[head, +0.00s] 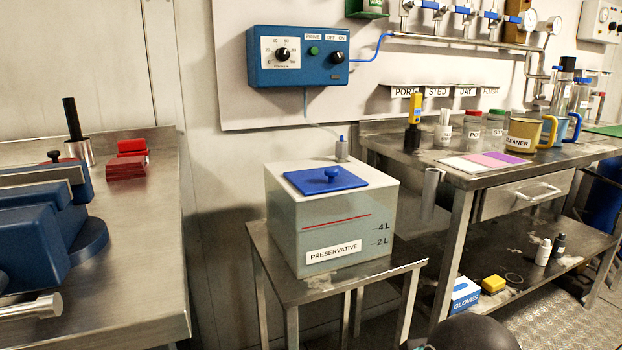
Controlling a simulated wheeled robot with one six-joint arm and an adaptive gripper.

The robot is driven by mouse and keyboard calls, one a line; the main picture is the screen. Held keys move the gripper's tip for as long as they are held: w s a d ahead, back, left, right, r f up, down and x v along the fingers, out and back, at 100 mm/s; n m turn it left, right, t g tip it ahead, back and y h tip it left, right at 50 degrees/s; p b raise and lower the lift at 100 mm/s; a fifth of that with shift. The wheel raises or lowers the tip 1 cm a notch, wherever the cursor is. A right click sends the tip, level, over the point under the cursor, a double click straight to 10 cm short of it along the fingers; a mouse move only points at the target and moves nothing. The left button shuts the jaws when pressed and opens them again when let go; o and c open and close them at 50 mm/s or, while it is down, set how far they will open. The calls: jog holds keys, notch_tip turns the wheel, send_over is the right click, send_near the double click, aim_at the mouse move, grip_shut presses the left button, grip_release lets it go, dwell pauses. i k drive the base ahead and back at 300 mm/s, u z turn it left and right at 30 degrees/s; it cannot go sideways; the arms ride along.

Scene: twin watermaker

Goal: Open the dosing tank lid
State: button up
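The dosing tank (290,235) is a pale, translucent box labelled PRESERVATIVE, with a red line and 4 L and 2 L marks on its front. It stands on a small steel table in the middle of the head view. Its blue square lid (305,184) lies flat on top, towards the front left, with a round blue knob (331,174) in its middle. The lid looks closed. A small grey fitting with a blue tip (342,149) stands on the tank's top behind the lid. My gripper is not seen; only a dark rounded part, probably of my arm, shows at the bottom edge.
A blue dosing controller (297,56) hangs on the wall above, with a thin tube running down towards the tank. A steel bench with a blue vise (40,230) stands left. A workbench (400,152) with bottles and jugs stands right. Space above the lid looks clear.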

aim_at(315, 181)
jog(key=z, duration=1.05)
jog(key=k, duration=0.35)
jog(key=u, duration=0.5)
